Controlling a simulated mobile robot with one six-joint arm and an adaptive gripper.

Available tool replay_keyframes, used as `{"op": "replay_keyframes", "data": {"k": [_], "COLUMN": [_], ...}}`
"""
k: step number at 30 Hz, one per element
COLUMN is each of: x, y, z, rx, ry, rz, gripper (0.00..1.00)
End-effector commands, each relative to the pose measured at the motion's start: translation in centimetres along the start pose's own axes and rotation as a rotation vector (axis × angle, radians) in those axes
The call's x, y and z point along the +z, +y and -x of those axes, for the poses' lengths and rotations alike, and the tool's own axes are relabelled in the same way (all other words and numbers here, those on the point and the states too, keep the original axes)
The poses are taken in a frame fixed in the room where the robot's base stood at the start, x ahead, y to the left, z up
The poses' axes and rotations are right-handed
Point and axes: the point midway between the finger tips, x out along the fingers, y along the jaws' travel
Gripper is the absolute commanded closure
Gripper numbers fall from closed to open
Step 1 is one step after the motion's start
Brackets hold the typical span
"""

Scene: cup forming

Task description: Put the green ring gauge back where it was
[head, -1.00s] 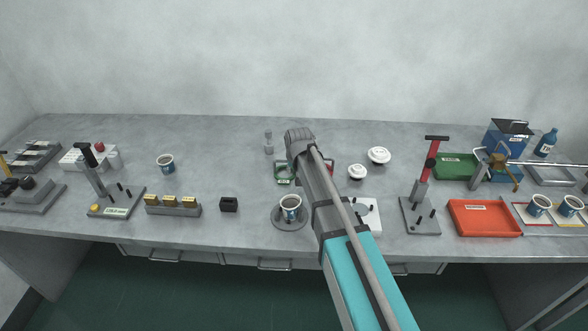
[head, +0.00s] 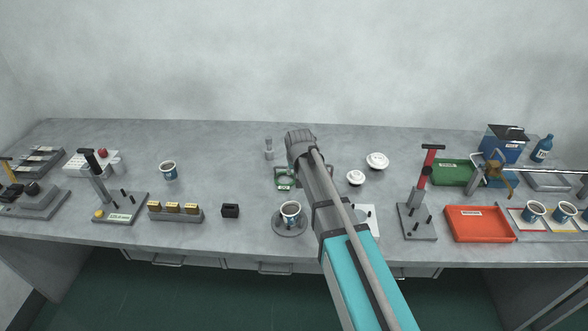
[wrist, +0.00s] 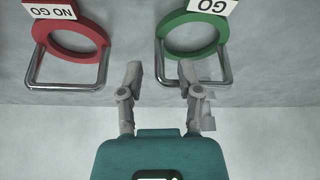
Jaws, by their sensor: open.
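The green ring gauge (head: 284,179), with a white GO label, lies on the bench left of my arm in the head view. In the wrist view the green ring gauge (wrist: 190,53) is at upper right, with its metal loop handle towards me. My gripper (wrist: 160,75) is open and empty. Its right finger is close to the handle's left side; I cannot tell whether they touch. A red NO GO ring gauge (wrist: 70,50) lies at upper left, apart from the fingers. In the head view my arm hides the gripper's fingertips.
A cup (head: 290,210) stands on a round grey base in front of the green gauge. White lids (head: 376,160) lie to the right, and a small metal piece (head: 268,150) stands behind. A black block (head: 230,210) sits front left. Bench between is clear.

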Motion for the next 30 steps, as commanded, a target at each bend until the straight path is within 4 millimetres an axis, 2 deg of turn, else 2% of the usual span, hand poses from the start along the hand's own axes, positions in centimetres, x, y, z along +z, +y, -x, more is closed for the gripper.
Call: {"op": "replay_keyframes", "data": {"k": [1, 21, 30], "x": [-0.1, -0.1, 0.0], "y": [0.0, 0.0, 0.1], "z": [0.9, 6.9, 8.6], "rx": [0.0, 0.0, 0.0], "ry": [0.0, 0.0, 0.0], "rz": [0.0, 0.0, -0.001], "gripper": [0.54, 0.54, 0.54]}}
